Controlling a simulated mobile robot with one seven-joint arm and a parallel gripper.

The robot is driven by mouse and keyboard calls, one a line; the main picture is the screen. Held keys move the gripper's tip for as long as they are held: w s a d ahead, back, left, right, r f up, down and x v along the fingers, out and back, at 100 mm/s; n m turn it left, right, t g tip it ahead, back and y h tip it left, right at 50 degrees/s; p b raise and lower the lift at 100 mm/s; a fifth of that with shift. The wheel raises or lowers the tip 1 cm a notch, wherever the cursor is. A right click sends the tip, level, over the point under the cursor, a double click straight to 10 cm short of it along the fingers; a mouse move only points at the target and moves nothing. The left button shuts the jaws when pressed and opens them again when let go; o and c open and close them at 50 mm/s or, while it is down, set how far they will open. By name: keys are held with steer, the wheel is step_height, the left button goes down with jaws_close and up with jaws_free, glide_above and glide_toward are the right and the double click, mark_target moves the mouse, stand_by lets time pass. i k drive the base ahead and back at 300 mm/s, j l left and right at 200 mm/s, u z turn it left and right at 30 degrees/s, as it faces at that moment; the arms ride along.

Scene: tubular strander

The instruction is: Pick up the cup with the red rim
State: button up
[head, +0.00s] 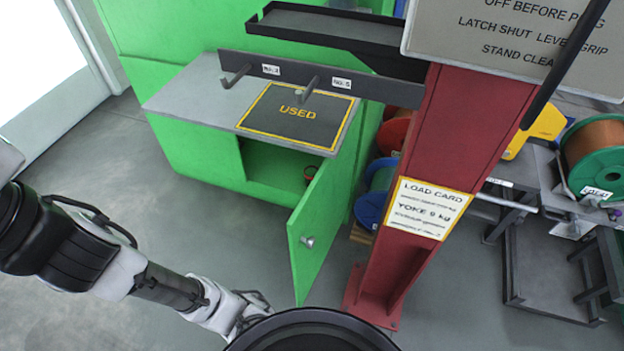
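A small dark cup with a red rim (311,173) stands inside the open green cabinet, under the grey worktop. Only part of it shows past the opened door, and it is small in view. My arm reaches in from the left, low over the floor. My gripper (262,303) is at the arm's end near the bottom middle, well in front of and below the cabinet. It is partly hidden by a dark round shape at the bottom edge, and I cannot make out its fingers.
The green cabinet door (325,225) stands open toward me, right of the opening. A worktop (190,98) with a "USED" mat (296,114) overhangs it. Hooks (308,88) hang above. A red column (445,150) stands right. The floor (200,225) left of the door is clear.

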mark_target(309, 172)
steer(key=j+z, duration=0.1)
steer(key=j, duration=0.4)
steer(key=j+z, duration=0.1)
steer(key=j, duration=0.4)
steer(key=k+j+z, duration=0.1)
steer(key=j, duration=0.4)
steer(key=k+j+z, duration=0.15)
steer(key=j, duration=0.3)
steer(key=j+z, duration=0.1)
steer(key=j, duration=0.4)
steer(key=k+j+z, duration=0.1)
steer(key=j, duration=0.4)
steer(key=i+l, duration=0.3)
steer(key=i, duration=0.15)
steer(key=i+l, duration=0.3)
steer(key=i, duration=0.15)
steer(key=i+l, duration=0.3)
steer(key=i, duration=0.1)
